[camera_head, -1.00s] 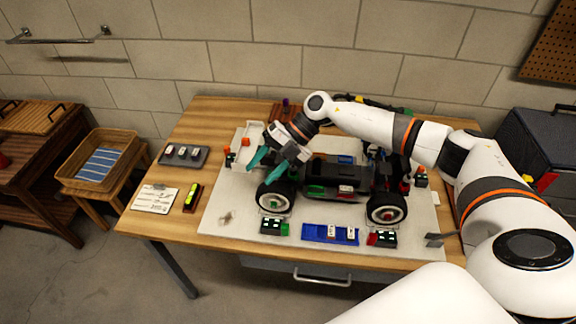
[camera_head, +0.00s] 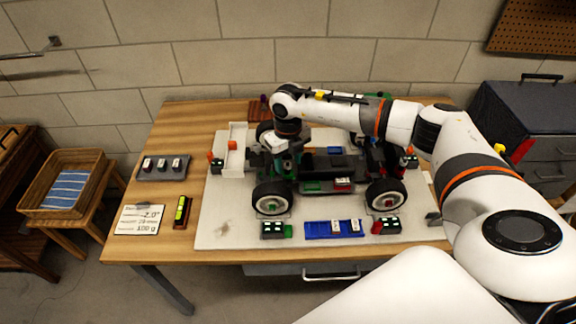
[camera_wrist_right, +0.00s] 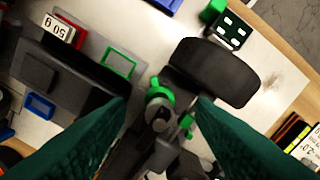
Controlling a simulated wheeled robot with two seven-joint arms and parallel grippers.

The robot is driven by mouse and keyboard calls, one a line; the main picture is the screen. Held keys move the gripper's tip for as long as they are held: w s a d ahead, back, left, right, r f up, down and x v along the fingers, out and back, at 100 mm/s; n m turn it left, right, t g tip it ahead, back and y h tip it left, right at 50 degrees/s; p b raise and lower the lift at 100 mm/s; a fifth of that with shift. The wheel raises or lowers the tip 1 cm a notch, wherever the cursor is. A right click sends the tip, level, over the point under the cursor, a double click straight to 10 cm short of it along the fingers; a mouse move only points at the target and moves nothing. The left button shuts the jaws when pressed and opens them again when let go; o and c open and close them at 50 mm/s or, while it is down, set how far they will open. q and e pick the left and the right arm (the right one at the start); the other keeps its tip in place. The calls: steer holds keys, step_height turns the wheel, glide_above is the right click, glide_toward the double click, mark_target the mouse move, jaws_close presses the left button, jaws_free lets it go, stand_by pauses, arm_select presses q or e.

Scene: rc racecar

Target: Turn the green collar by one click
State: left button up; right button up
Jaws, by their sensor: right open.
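The RC car (camera_head: 325,172) stands on a pale mat on the table. In the right wrist view a green collar (camera_wrist_right: 158,90) sits around a grey cylindrical part beside a black tyre (camera_wrist_right: 213,72). My right gripper (camera_wrist_right: 163,102) points down over it. Its two teal fingers are apart, one on each side of the collar in the picture; I cannot tell whether they touch it. In the head view my right gripper (camera_head: 286,162) is over the car's left end, and the collar cannot be made out there. My left gripper is not in view.
Small scale-like units (camera_head: 276,229) with green and red ends and a blue tray (camera_head: 334,229) lie on the mat's front. A grey tray (camera_head: 164,168), a note card (camera_head: 139,219) and a yellow level (camera_head: 181,211) lie to the left.

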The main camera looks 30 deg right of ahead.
steer(key=shift+f, duration=1.75)
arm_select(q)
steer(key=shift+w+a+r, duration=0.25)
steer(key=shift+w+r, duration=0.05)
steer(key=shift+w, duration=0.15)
arm_select(e)
steer(key=c, duration=1)
steer(key=m, duration=0.4)
steer(key=shift+m, duration=0.4)
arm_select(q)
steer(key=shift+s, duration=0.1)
arm_select(e)
steer(key=o, duration=1)
steer(key=shift+r, duration=0.1)
